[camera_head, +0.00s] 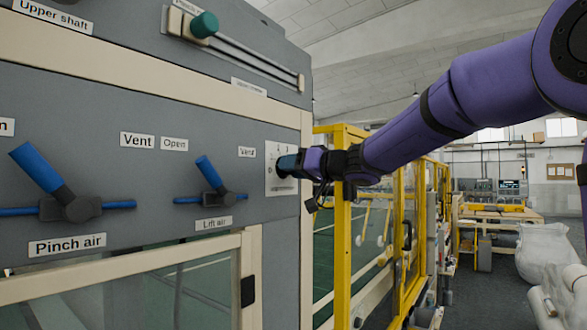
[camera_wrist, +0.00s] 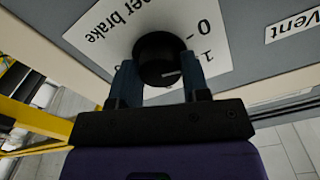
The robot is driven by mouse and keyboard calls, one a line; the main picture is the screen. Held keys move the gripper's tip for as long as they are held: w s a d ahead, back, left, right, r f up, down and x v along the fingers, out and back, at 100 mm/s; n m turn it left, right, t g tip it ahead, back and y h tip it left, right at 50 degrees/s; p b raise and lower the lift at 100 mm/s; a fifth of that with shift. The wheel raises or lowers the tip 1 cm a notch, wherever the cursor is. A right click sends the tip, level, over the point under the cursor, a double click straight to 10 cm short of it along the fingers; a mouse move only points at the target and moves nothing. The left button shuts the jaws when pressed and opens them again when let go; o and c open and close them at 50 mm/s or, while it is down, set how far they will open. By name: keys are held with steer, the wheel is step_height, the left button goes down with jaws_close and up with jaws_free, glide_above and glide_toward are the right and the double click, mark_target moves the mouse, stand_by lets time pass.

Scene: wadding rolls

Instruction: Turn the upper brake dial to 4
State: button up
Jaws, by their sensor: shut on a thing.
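The upper brake dial (camera_wrist: 158,52) is a round black knob on a white plate (camera_wrist: 105,40) printed "per brake", part of the name cut off. A 0 and a 1 show to the right of the knob; the other numbers are hidden or unclear. A small light mark shows on the knob's near edge, but I cannot tell which number it points to. My gripper (camera_head: 289,164) is shut on the dial, one blue finger on each side. In the head view the plate (camera_head: 281,152) is at the grey panel's right end, and my fingers mostly cover the dial.
The Lift air valve (camera_head: 212,190) and Pinch air valve (camera_head: 65,203), both with blue handles, are on the panel to the left. A green knob on a slide (camera_head: 204,25) is above. A yellow guard frame (camera_head: 343,230) stands just right of the panel, below my arm.

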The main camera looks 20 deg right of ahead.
steer(key=m, duration=2.7)
steer(key=shift+f, duration=0.1)
steer(key=shift+m, duration=0.4)
steer(key=o, duration=0.9)
steer(key=v, duration=1)
steer(key=shift+s+d, duration=0.25)
steer(key=shift+s, duration=0.05)
